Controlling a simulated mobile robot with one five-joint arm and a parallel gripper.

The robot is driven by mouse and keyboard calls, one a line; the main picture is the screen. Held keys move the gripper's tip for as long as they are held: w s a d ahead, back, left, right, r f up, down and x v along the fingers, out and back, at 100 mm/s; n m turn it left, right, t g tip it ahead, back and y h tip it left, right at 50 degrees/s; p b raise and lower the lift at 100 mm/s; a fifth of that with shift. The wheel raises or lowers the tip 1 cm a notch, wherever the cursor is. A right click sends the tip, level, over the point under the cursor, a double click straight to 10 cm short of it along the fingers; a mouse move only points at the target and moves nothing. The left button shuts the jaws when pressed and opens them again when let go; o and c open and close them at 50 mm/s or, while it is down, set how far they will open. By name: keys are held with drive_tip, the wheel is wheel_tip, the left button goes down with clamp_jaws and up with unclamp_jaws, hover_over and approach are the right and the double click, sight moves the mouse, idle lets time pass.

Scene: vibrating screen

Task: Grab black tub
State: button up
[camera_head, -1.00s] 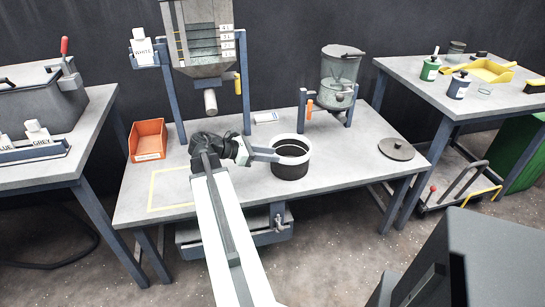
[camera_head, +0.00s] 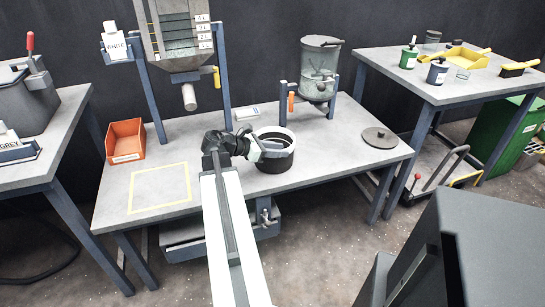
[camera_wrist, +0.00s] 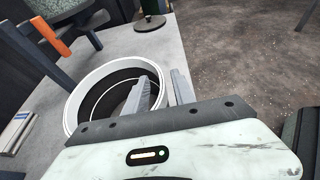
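The black tub (camera_head: 276,166), with a broad white rim, stands upright on the middle table's front part. In the wrist view, the tub (camera_wrist: 80,92) shows as a white ring around a dark inside. My gripper (camera_head: 268,147) reaches over the tub's left side in the head view. In the wrist view, my gripper's fingers (camera_wrist: 160,83) are apart, one over the tub's opening and one outside its right rim. The rim passes between them, and no firm grip on it shows. The finger plate hides the near part of the tub.
A grey round lid (camera_head: 380,138) lies to the right. A clear hopper (camera_head: 320,72) on posts stands behind the tub. An orange bin (camera_head: 125,141) and a yellow-outlined square (camera_head: 160,208) are on the left. The table's front edge is close.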

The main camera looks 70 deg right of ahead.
drive_tip(key=shift+x, duration=0.9)
drive_tip(key=shift+w, duration=0.1)
clamp_jaws()
idle(0.5)
